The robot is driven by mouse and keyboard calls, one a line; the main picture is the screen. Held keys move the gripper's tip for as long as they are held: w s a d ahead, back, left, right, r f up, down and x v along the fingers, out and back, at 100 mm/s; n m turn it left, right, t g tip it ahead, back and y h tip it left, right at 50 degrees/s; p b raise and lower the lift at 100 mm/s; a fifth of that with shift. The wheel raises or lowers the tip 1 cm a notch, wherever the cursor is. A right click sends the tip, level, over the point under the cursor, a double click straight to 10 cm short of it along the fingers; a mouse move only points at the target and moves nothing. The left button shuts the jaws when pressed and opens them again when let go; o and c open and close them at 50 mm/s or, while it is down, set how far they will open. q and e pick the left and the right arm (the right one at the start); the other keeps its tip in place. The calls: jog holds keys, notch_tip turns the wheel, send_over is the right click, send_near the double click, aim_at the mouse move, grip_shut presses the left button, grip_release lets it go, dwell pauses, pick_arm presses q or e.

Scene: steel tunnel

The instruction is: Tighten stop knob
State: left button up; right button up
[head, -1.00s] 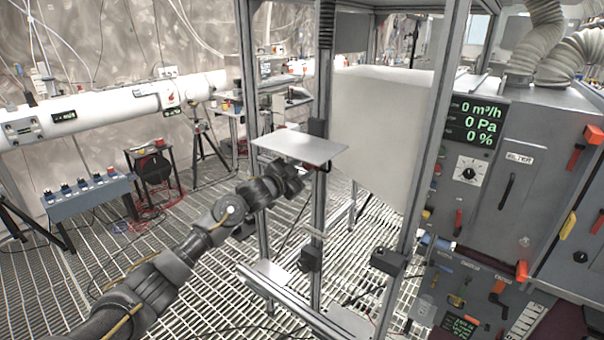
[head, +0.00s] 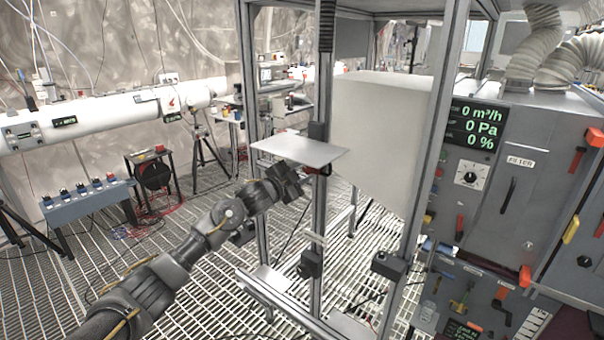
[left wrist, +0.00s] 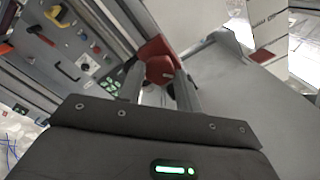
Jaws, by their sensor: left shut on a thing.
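The stop knob appears to be the red knob (left wrist: 160,70) between my fingertips in the left wrist view. In the head view only a small red bit (head: 326,170) shows under the right end of a flat grey plate (head: 300,149), by the upright post. My left gripper (head: 306,178) is just below the plate, coming from the left. In the left wrist view my left gripper (left wrist: 160,86) is shut on the red knob, one finger on each side. The knob's shaft and seat are hidden. My right gripper is not in view.
Metal frame posts (head: 322,210) stand close beside my left gripper. A large pale box (head: 378,130) is behind them. A grey control cabinet (head: 510,190) with levers stands at right.

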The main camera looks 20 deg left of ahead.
pick_arm(q)
jog(key=o, duration=1)
jog(key=shift+s, duration=0.1)
jog(key=shift+s+a+f, duration=0.1)
jog(key=shift+s+a, duration=0.1)
jog(key=shift+s, duration=0.1)
jog(key=shift+b+v, duration=1.15)
jog(key=shift+v, duration=3.85)
jog(key=shift+d, duration=0.1)
